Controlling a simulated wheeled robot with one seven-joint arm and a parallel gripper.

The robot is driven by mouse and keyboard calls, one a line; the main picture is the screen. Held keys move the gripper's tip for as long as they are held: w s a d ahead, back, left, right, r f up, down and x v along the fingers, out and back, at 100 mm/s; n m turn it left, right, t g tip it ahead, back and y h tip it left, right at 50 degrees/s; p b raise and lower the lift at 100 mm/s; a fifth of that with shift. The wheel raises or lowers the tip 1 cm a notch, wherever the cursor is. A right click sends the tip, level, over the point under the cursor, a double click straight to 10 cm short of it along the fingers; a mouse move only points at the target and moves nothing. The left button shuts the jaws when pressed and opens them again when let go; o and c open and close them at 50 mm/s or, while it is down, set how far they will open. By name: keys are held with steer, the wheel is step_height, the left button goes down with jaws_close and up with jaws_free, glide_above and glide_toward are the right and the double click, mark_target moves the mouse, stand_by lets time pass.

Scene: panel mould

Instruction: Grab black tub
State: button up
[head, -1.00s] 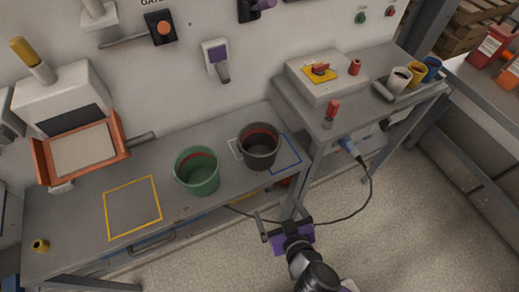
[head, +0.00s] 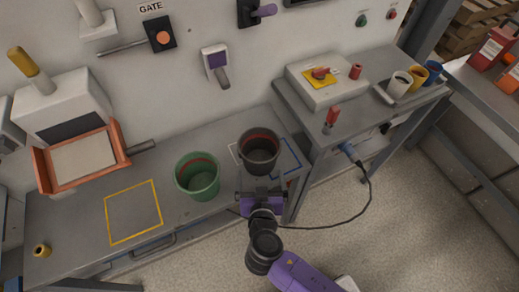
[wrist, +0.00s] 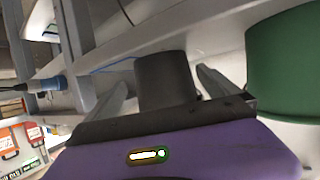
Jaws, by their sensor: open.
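The black tub (head: 259,152) stands upright on the grey bench, inside or over a white-outlined square, with a red band inside its rim. It also shows in the wrist view (wrist: 166,80), between and beyond the two fingers. My gripper (head: 261,190) is open and empty, just in front of the tub at the bench's front edge. In the wrist view my gripper (wrist: 165,85) has its fingers apart, one on each side of the tub. I cannot tell whether either finger touches it.
A green tub (head: 198,177) stands close on the left; it also fills the right of the wrist view (wrist: 285,65). A yellow outlined square (head: 133,212) on the bench is empty. A higher side table (head: 352,117) stands at the right, with a cable (head: 367,195) hanging below.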

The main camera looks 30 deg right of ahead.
mark_target(259, 149)
steer(key=shift+w+d+r, duration=0.1)
steer(key=shift+w+d, duration=0.2)
steer(key=shift+w, duration=0.45)
steer(key=shift+p+x, duration=1)
steer(key=shift+x, duration=2.5)
steer(key=shift+r, duration=0.1)
steer(key=shift+c, duration=0.2)
steer(key=c, duration=1.1)
steer(key=shift+c, duration=0.2)
steer(key=shift+r, duration=0.2)
